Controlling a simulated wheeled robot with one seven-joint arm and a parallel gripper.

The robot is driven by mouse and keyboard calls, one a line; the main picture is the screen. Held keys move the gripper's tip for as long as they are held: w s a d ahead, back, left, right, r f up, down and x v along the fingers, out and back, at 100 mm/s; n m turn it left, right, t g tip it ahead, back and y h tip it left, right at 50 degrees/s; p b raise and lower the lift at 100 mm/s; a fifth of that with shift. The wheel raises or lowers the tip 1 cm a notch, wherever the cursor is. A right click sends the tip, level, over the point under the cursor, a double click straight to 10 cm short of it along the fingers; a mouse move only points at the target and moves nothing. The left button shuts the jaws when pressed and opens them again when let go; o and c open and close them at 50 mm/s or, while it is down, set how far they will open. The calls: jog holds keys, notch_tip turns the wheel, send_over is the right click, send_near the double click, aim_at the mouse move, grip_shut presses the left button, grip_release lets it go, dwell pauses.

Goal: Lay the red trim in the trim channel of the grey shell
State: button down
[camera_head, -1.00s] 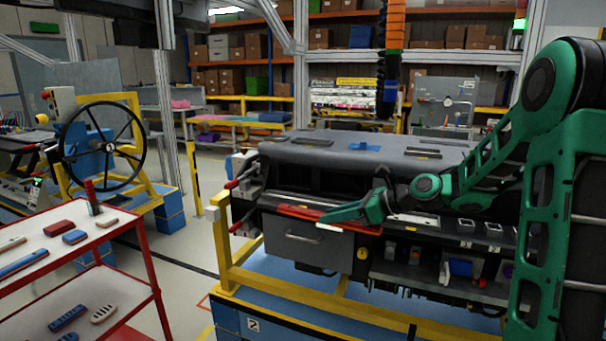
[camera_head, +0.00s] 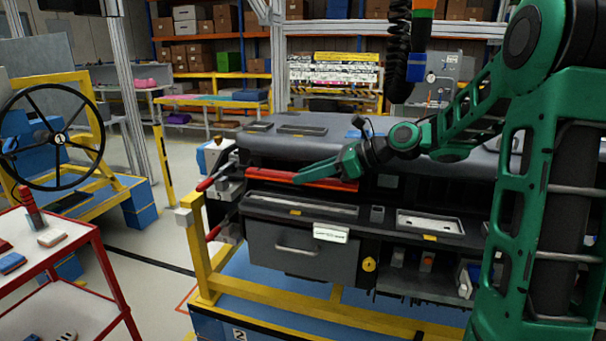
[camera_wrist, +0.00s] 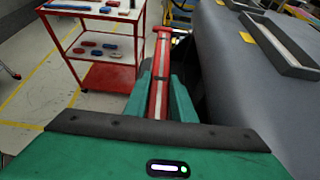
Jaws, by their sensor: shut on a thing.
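The red trim (camera_head: 325,184) is a long bar held level in front of the grey shell (camera_head: 380,118), above its front ledge. My green gripper (camera_head: 305,175) is shut on the trim; its fingers partly cover it in the head view. In the wrist view the trim (camera_wrist: 162,50) runs away from me between the two fingers (camera_wrist: 160,88). A long narrow recess (camera_head: 300,205) with a yellow tag lies in the ledge below the trim and looks like the trim channel. The trim appears apart from the recess.
A shorter pale recess (camera_head: 428,222) sits further right on the ledge. Shallow trays lie on the shell's top (camera_wrist: 285,45). Red-handled clamps (camera_head: 212,180) stand at the shell's left end, near the trim. A red cart (camera_head: 95,262) with loose parts stands at left.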

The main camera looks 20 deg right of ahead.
jog(key=shift+w+r, duration=0.1)
jog(key=shift+w, duration=0.1)
jog(key=shift+f, duration=3.15)
jog(key=shift+s+d, duration=0.1)
jog(key=c, duration=1.4)
grip_release()
